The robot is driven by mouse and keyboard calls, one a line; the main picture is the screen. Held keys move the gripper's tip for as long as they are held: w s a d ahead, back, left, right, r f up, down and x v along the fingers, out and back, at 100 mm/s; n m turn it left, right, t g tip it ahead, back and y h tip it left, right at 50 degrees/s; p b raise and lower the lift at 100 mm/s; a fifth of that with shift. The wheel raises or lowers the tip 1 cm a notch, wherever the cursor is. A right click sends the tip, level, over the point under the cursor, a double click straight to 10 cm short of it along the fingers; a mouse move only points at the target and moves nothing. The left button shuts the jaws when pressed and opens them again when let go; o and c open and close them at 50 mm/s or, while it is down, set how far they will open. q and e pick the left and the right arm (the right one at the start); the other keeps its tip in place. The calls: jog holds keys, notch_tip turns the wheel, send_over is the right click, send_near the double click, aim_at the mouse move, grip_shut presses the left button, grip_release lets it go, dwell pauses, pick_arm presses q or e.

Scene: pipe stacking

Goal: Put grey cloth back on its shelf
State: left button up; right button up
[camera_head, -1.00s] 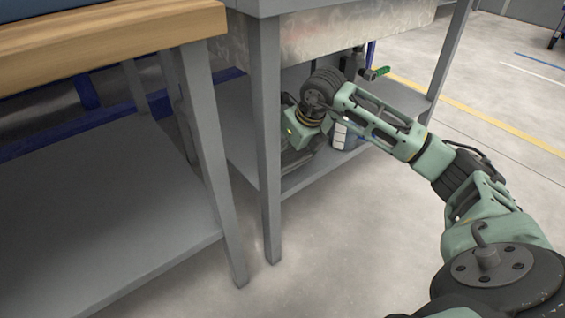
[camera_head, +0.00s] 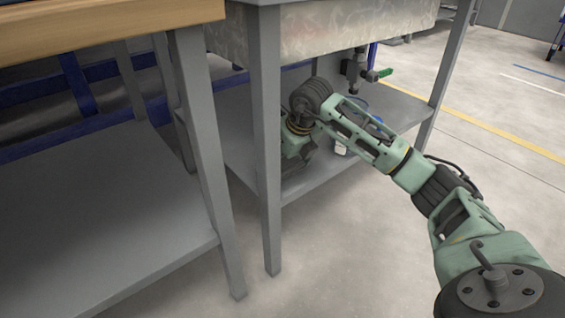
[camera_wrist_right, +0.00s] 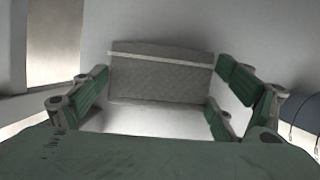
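A grey quilted piece, which looks like the folded grey cloth (camera_wrist_right: 160,80), shows in the right wrist view with a paler strip along its top. It lies between and beyond the green fingers of my right gripper (camera_wrist_right: 165,88), which stand wide apart. I cannot tell whether the fingertips touch its sides. In the head view my right gripper (camera_head: 294,158) is low under the sink bench, over its lower shelf (camera_head: 325,172) and partly behind the front leg. The cloth cannot be made out there. My left gripper is not in view.
The bench's front leg (camera_head: 265,140) stands close left of my right gripper. The metal sink (camera_head: 340,28) is overhead, with a green-handled valve (camera_head: 380,73) below it. A wood-topped table (camera_head: 100,30) stands at the left. The floor at the right is open.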

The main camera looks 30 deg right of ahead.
jog(key=shift+o, duration=1)
